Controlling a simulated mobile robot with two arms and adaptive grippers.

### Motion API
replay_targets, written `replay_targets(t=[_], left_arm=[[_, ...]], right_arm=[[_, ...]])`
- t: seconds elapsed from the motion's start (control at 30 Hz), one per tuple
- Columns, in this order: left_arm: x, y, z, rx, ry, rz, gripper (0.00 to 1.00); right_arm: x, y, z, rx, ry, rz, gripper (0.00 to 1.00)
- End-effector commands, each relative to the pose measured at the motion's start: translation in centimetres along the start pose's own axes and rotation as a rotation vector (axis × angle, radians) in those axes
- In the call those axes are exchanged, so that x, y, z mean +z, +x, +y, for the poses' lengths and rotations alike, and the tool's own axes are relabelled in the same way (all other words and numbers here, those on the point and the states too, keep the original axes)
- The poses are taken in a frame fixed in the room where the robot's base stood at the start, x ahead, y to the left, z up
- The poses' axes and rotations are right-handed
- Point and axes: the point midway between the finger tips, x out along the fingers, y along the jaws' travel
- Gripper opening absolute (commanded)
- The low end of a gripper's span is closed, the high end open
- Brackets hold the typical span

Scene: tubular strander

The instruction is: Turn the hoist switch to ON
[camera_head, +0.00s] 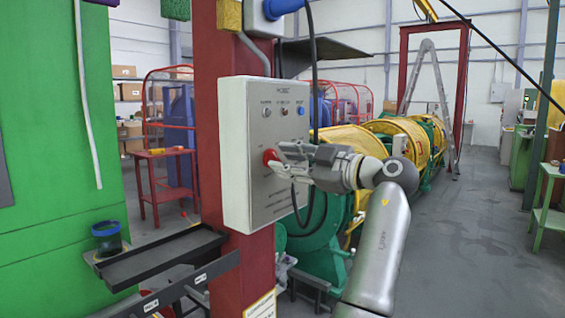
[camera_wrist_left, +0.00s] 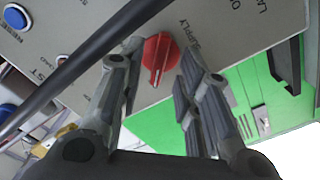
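The hoist control box (camera_head: 238,190) is a grey panel on a dark red column. Its red rotary switch (camera_head: 268,156) sits mid-panel in the head view. In the left wrist view the red knob (camera_wrist_left: 160,55) shows a pale line on its grip, close to the word SUPPLY. My left gripper (camera_head: 281,160) is at the panel front, with its fingers on either side of the knob. They look open, with a gap visible beside the knob; I cannot tell whether either finger touches it. The ON and OFF marks are not readable. My right gripper is not in view.
Small buttons and lamps (camera_head: 284,111) line the panel's top. A black cable (camera_head: 313,100) hangs in front of the panel and crosses the left wrist view (camera_wrist_left: 85,60). A black tray (camera_head: 160,257) juts out below left. Yellow-green machinery stands behind; the floor at right (camera_head: 465,230) is clear.

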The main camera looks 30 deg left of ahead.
Motion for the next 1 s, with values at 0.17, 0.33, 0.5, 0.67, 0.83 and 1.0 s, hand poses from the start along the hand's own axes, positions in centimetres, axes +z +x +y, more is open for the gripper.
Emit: replay_targets(t=[0.17, 0.33, 0.5, 0.67, 0.83, 1.0], left_arm=[[0.0, 1.5, 0.0, 0.001, 0.000, -0.001, 0.31], [0.0, 1.8, 0.1, 0.002, 0.000, -0.001, 0.31], [0.0, 1.8, 0.1, 0.002, 0.001, -0.001, 0.29], [0.0, 1.8, 0.1, 0.002, 0.001, -0.001, 0.08], [0.0, 1.8, 0.0, 0.002, 0.001, -0.001, 0.00], [0.0, 1.8, 0.1, 0.002, 0.008, -0.001, 0.00]], right_arm=[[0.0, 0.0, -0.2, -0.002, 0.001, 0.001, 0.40], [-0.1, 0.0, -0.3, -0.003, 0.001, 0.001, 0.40], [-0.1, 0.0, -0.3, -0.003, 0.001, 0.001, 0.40], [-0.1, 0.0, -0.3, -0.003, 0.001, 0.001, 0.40], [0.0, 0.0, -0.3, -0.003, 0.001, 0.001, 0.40], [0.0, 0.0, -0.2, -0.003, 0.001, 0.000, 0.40]])
